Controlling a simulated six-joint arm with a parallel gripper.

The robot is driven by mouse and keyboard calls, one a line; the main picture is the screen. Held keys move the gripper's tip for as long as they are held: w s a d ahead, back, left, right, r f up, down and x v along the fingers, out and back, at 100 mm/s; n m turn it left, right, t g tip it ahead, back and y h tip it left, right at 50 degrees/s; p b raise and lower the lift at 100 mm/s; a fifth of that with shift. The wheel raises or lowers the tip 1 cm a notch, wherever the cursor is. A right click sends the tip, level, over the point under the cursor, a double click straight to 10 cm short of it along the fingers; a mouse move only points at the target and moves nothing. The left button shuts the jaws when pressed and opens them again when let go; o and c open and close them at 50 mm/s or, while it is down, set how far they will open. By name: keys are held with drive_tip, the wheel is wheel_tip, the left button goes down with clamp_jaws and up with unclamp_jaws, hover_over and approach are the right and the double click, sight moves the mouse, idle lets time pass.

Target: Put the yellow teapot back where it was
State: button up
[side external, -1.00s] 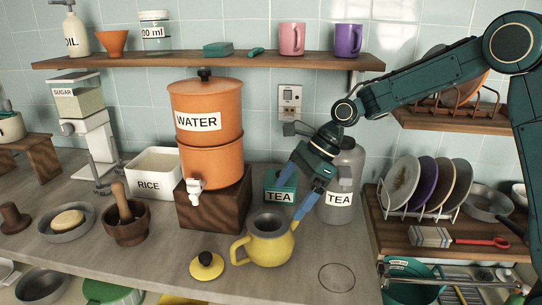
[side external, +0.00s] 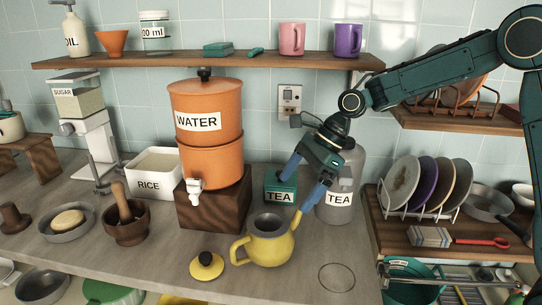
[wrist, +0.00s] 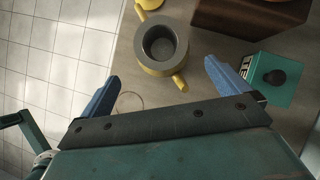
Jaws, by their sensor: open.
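The yellow teapot (side external: 270,246) stands upright on the counter with its grey top opening uncovered. Its handle is on the left and its spout on the right. Its yellow lid with a black knob (side external: 206,265) lies on the counter to its left. A thin circle outline (side external: 337,278) is on the counter right of the teapot. My gripper (side external: 293,193) is open and empty, above and behind the teapot, not touching it. In the wrist view, the teapot (wrist: 150,62) shows ahead between the blue fingers (wrist: 160,74).
A teal TEA box (side external: 280,188) and grey TEA canister (side external: 340,190) stand behind the teapot near my gripper. An orange WATER dispenser (side external: 206,130) on a wooden block is behind left. The counter around the circle is clear; its edge is close in front.

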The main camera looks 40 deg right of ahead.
drive_tip(key=s+d+r+n+t+h, duration=0.1)
drive_tip(key=s+d+r+n+h, duration=0.1)
drive_tip(key=s+n, duration=0.5)
drive_tip(key=s+d+r+n+t+h, duration=0.1)
drive_tip(key=s+d+r+n+h, duration=0.1)
drive_tip(key=s+n, duration=0.5)
drive_tip(key=s+d+r+n+t+h, duration=0.1)
drive_tip(key=s+d+n, duration=0.4)
drive_tip(key=s, duration=0.9)
wheel_tip(320, 180, up, 2)
drive_tip(key=n+h, duration=0.1)
drive_tip(key=n, duration=0.1)
drive_tip(key=shift+s+d+r+n, duration=0.2)
drive_tip(key=shift+s+r+n, duration=0.05)
drive_tip(key=shift+n, duration=0.05)
